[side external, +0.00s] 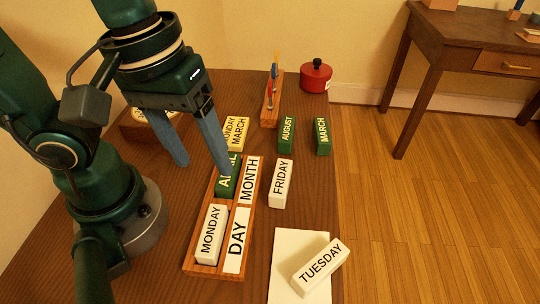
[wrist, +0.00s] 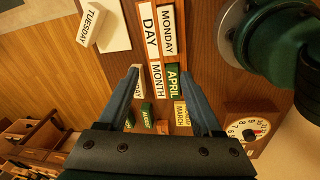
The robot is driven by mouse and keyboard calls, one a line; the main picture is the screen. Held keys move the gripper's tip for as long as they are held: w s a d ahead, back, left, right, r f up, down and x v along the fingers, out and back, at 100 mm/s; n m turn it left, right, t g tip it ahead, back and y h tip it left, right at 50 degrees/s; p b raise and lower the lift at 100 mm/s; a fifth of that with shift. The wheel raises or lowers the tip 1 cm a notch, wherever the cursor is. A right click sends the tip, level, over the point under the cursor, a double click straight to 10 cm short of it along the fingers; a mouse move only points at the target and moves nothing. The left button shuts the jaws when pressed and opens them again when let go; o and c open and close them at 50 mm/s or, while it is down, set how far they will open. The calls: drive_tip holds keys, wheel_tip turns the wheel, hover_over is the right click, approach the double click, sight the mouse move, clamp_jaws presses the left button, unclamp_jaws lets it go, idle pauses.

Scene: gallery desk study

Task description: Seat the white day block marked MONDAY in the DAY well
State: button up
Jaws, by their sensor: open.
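The white MONDAY block (side external: 210,232) lies in the well beside the DAY label (side external: 236,240) of the wooden holder (side external: 205,270). It lines up with the well and also shows in the wrist view (wrist: 167,32); how deep it sits is hard to tell. The green APRIL block (side external: 226,184) lies in the well beside the MONTH label (side external: 249,180). My gripper (side external: 205,168) is open and empty, above the APRIL end of the holder. One finger partly hides APRIL in the side view. In the wrist view the fingertips (wrist: 160,73) stand apart.
A white FRIDAY block (side external: 281,184) stands right of the holder. The TUESDAY block (side external: 320,266) lies on a white pad (side external: 290,245).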

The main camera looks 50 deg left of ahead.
drive_tip(key=w+a+m+t, duration=0.3)
drive_tip(key=a+m+t, duration=0.1)
drive_tip(key=a+m, duration=0.2)
drive_tip(key=shift+w+a+r+y, duration=0.2)
drive_tip(key=shift+a+y, duration=0.2)
drive_tip(key=shift+a, duration=0.05)
